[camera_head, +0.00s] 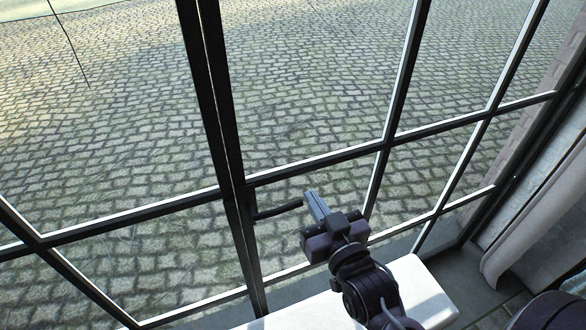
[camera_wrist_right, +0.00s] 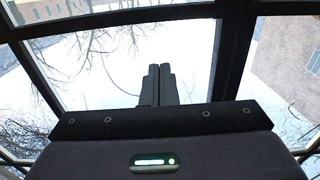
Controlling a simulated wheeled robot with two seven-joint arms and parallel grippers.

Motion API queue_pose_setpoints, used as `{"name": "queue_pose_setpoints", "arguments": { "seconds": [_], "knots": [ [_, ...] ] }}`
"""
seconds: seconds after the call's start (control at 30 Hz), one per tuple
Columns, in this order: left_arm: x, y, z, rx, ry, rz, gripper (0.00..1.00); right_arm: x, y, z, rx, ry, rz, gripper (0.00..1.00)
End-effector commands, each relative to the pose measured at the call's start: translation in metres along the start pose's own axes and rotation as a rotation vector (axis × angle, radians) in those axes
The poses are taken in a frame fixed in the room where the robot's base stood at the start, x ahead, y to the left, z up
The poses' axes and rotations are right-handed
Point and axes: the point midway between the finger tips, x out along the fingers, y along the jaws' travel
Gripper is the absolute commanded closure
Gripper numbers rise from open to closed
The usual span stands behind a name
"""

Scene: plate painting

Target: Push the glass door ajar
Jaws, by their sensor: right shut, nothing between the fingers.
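The glass door (camera_head: 300,163) has black frames and clear panes, with cobbled ground visible through it. A dark bar handle (camera_head: 278,211) sticks out beside the middle upright of the frame. My right gripper (camera_head: 316,203) is just right of the handle in the head view, in front of a lower pane. Its fingers are shut together and empty. In the right wrist view the closed fingers (camera_wrist_right: 159,84) point up toward a pane between black bars. I cannot tell whether the fingertips touch the door. My left gripper is not in view.
A white surface (camera_head: 432,290) lies under my right arm in front of the door. A pale curtain (camera_head: 525,220) hangs at the right. In the right wrist view, bare branches and a building (camera_wrist_right: 290,62) show beyond the glass.

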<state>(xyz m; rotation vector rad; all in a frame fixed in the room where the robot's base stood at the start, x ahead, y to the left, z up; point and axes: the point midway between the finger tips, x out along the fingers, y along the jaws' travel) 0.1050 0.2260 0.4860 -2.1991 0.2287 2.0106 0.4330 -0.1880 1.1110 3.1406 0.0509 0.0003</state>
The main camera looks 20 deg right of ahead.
Motion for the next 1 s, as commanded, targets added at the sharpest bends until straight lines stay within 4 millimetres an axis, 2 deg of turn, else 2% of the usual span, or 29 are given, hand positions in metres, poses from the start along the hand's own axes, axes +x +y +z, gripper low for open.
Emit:
{"name": "queue_pose_setpoints", "arguments": {
  "seconds": [0.03,0.3,0.5,0.7,1.0],
  "knots": [
    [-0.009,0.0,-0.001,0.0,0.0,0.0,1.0,0.01,0.0,-0.007,-0.001,0.004,0.001,1.0],
    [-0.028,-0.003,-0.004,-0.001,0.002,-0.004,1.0,0.059,0.0,-0.007,0.0,0.003,0.001,1.0],
    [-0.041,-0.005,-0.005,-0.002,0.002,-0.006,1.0,0.086,0.0,-0.005,0.0,0.001,0.001,1.0],
    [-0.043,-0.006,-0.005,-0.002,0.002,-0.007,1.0,0.095,0.0,-0.002,0.0,0.0,0.0,1.0],
    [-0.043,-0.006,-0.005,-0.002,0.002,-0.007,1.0,0.095,0.0,-0.001,0.001,0.0,0.0,1.0]
  ]
}}
